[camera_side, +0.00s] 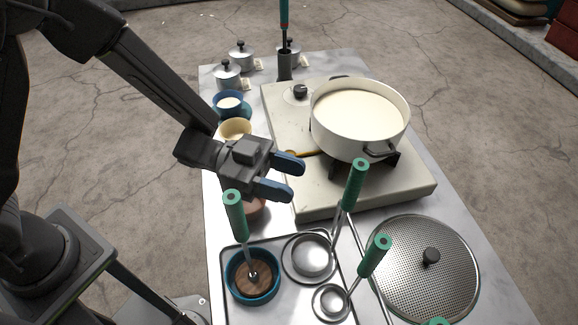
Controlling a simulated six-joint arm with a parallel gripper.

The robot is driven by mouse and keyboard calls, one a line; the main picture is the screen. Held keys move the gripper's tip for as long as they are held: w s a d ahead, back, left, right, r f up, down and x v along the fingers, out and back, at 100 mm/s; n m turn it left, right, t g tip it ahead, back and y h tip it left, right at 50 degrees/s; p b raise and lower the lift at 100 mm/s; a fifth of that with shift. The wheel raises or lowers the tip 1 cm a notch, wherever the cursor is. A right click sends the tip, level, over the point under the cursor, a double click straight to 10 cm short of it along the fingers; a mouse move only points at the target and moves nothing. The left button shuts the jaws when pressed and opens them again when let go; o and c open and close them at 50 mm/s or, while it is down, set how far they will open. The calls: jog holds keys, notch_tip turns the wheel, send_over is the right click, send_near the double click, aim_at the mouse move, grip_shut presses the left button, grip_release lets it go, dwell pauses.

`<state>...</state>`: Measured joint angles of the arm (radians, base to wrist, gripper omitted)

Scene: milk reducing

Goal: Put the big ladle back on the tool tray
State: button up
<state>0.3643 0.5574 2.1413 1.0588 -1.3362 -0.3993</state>
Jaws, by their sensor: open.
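My gripper (293,177) is open and empty, with blue fingertips pointing right, above the near left part of the hot plate. The big ladle (311,257) has a round metal bowl that appears to rest on the tool tray (232,313) at the front. Its green handle stands up to the right of my gripper, apart from the fingers. A smaller ladle (330,302) with a green handle lies in front of it, also on the tray. A third green-handled tool (234,215) stands in a blue bowl (236,293) with brown contents on the tray.
A white pot (345,145) of milk stands on the hot plate (291,137). A perforated round lid (424,283) lies at the right. Blue (228,113) and yellow (235,128) cups and several lidded metal pots (228,77) line the left and back. A dark holder (285,65) stands behind.

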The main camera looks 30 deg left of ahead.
jog(key=w+a+r+n+t+y, duration=0.4)
jog(key=a+r+t+y, duration=0.1)
jog(key=a+y, duration=0.25)
jog(key=w+a+r+n+t+y, duration=0.35)
jog(key=a+r+n+y, duration=0.2)
jog(key=a, duration=0.35)
jog(key=s+a+n+g+y, duration=0.2)
jog(key=s+a+n+g, duration=0.1)
jog(key=s, duration=0.6)
jog(key=s+a+n+g+y, duration=0.2)
jog(key=s+a, duration=0.4)
jog(key=s, duration=0.4)
jog(key=shift+s+r+n+g+y, duration=0.15)
jog(key=shift+r+n+g+y, duration=0.2)
jog(key=shift+n+g, duration=0.25)
